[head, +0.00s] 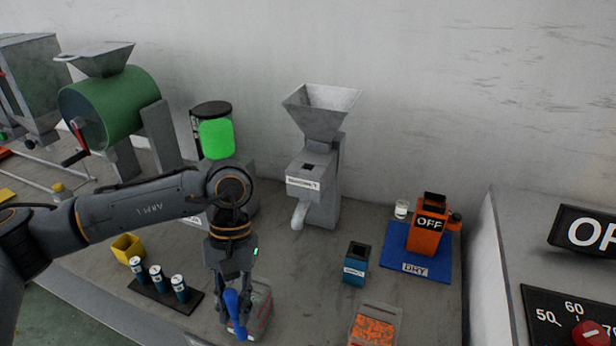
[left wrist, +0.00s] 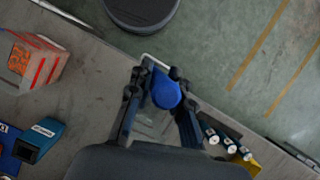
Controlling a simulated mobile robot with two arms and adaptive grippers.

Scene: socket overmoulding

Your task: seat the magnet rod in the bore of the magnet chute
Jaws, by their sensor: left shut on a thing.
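My left gripper (head: 235,288) points down over the front of the bench, shut on a blue handle-like piece (head: 236,314). I take this to be the magnet rod; its lower end is not clear. In the left wrist view, its round blue end (left wrist: 166,94) sits between the fingers of the left gripper (left wrist: 158,78). The grey magnet chute (head: 318,178) stands at the back centre, with a funnel on top, a dark square opening in its block and a spout below. The held piece is apart from it, in front and to the left. My right gripper is not in view.
A small blue labelled box (head: 356,266) stands right of centre. An orange machine (head: 428,226) sits on a blue mat (head: 414,266). A bin of orange pieces (head: 374,326) is at the front. Several cylinders (head: 156,278) stand left of my gripper, near a yellow box (head: 128,248).

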